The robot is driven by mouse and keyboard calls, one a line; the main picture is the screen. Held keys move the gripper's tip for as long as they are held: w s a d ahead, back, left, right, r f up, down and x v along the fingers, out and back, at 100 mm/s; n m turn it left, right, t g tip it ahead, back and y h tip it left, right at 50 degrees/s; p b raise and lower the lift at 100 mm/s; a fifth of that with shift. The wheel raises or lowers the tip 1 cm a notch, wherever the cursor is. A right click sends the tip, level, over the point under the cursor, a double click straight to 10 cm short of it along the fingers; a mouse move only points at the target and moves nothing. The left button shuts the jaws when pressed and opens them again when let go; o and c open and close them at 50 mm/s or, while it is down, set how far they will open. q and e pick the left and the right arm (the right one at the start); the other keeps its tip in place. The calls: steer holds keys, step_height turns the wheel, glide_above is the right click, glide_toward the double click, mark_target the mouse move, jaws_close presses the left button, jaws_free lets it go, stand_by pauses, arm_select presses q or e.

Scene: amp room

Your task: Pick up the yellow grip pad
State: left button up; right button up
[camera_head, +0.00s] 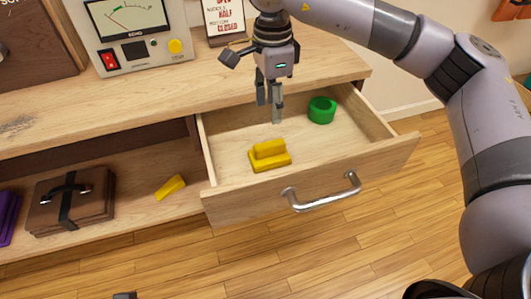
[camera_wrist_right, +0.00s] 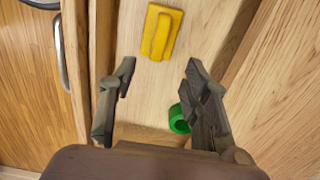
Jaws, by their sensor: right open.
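The yellow grip pad (camera_head: 270,155), a flat base with a raised bar, lies in the open wooden drawer (camera_head: 233,205), near its front. It also shows in the right wrist view (camera_wrist_right: 160,32) at the top. My right gripper (camera_head: 270,100) points down above the drawer, behind the pad in the head view. In the right wrist view its open fingers (camera_wrist_right: 160,75) are apart with nothing between them, and the pad lies beyond their tips. My left gripper cannot be made out.
A green ring-like roll (camera_head: 321,110) lies in the drawer's back right; it shows beside a finger in the wrist view (camera_wrist_right: 179,119). A yellow block (camera_head: 170,187) and brown case (camera_head: 70,201) are on the left shelf. A meter (camera_head: 135,35) stands on top. The drawer walls bound the space.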

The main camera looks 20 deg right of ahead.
mark_target(269, 144)
step_height(269, 144, down, 8)
steer(key=shift+w+a+r+b, duration=0.1)
steer(key=shift+a+b, duration=0.05)
steer(key=shift+b, duration=0.4)
steer(key=shift+f, duration=0.3)
step_height(269, 144, down, 4)
steer(key=shift+f+b, duration=0.2)
steer(key=shift+b, duration=0.35)
arm_select(q)
steer(key=w+d+t, duration=0.1)
steer(key=w+t, duration=0.2)
steer(key=w, duration=0.3)
steer(key=shift+d+h, duration=0.3)
steer(key=shift+h, duration=0.1)
arm_select(e)
steer(key=shift+c, duration=0.3)
jaws_close()
